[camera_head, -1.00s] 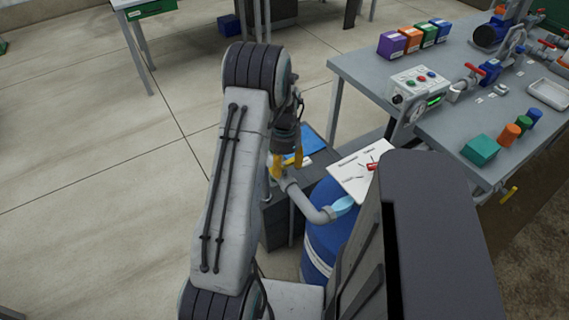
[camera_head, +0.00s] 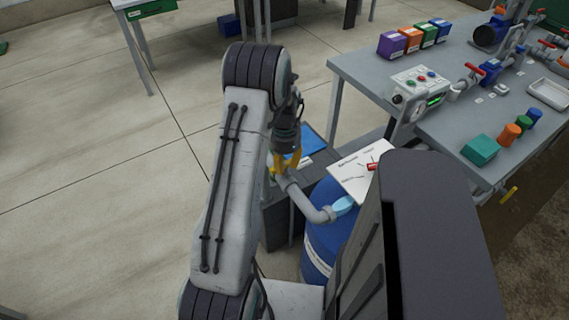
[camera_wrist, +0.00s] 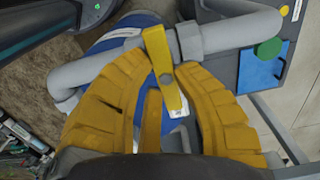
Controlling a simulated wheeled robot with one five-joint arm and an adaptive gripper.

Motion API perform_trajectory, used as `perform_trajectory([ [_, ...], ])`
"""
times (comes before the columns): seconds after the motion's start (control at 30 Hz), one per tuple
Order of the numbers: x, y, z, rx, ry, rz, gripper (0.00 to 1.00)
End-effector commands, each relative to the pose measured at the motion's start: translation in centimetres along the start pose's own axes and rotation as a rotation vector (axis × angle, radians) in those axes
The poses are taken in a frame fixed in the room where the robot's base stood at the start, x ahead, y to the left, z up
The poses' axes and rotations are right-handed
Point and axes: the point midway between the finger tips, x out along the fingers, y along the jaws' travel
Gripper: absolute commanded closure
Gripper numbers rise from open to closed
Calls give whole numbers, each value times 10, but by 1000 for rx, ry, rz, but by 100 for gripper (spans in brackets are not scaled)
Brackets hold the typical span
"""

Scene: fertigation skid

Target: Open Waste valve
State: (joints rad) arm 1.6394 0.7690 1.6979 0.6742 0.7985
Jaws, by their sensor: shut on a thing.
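The Waste valve's yellow lever handle (camera_wrist: 157,45) shows in the wrist view, on a grey pipe fitting (camera_wrist: 190,40) beside a blue drum. The lever lies at a steep angle across the pipe line and runs down between my fingers. In the head view, my gripper (camera_head: 285,163) is low at the pipe, behind my arm. The lever is hard to tell from the yellow fingers there.
The grey pipe (camera_head: 312,208) bends toward the blue drum (camera_head: 322,240). A white sign board (camera_head: 350,182) stands behind the drum. A dark cabinet (camera_head: 277,218) with a blue panel is close to the gripper. The grey workbench (camera_head: 440,140) at right holds valves, boxes and a control box.

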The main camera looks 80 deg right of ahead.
Motion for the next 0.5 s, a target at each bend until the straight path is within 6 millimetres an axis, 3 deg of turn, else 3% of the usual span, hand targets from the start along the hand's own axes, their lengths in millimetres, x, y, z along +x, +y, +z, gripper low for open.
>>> perform_trajectory([
  [0.27,2,0,-1,-100,0,0,100],
  [0.5,3,0,-2,-300,-1,1,100],
])
